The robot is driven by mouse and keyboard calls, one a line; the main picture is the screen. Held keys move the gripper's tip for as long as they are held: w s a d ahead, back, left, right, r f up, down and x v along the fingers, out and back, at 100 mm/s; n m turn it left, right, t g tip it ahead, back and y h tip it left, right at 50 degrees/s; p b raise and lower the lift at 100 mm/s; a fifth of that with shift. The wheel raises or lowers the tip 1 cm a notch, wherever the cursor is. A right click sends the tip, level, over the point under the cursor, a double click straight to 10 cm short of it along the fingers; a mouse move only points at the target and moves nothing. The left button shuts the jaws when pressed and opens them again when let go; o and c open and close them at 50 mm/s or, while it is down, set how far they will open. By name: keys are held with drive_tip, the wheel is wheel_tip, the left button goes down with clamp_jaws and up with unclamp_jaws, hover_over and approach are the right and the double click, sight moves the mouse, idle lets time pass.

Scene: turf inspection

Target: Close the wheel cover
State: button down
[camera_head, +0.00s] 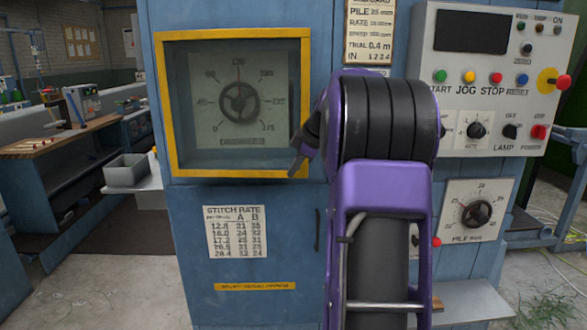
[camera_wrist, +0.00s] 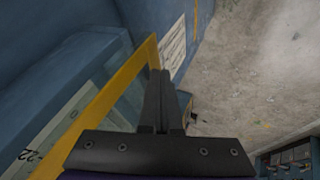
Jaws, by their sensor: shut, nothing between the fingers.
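The wheel cover (camera_head: 302,60) is a yellow-framed clear window on the blue cabinet front. Behind it are a dial and a dark handwheel (camera_head: 239,102). The cover lies across the opening, flush or nearly so; I cannot tell if a small gap is left. My gripper (camera_head: 295,172) is at the frame's lower right corner, partly hidden behind my purple and black arm. In the wrist view, my gripper's fingers (camera_wrist: 160,75) are together and empty, close beside the yellow frame (camera_wrist: 110,95). I cannot tell whether they touch it.
A stitch-rate card (camera_head: 236,232) is below the cover. A control panel (camera_head: 490,75) with buttons and knobs stands at right, above a pile dial (camera_head: 477,212). A grey bin (camera_head: 127,170) and workbench (camera_head: 60,140) are at left. Concrete floor is open at lower left.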

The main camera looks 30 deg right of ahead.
drive_tip(key=shift+w+d+n+p, duration=0.4)
drive_tip(key=shift+w+d+p, duration=0.25)
drive_tip(key=shift+w+d, duration=0.35)
drive_tip(key=shift+r, duration=0.1)
drive_tip(key=shift+w, duration=0.1)
drive_tip(key=shift+a, duration=0.2)
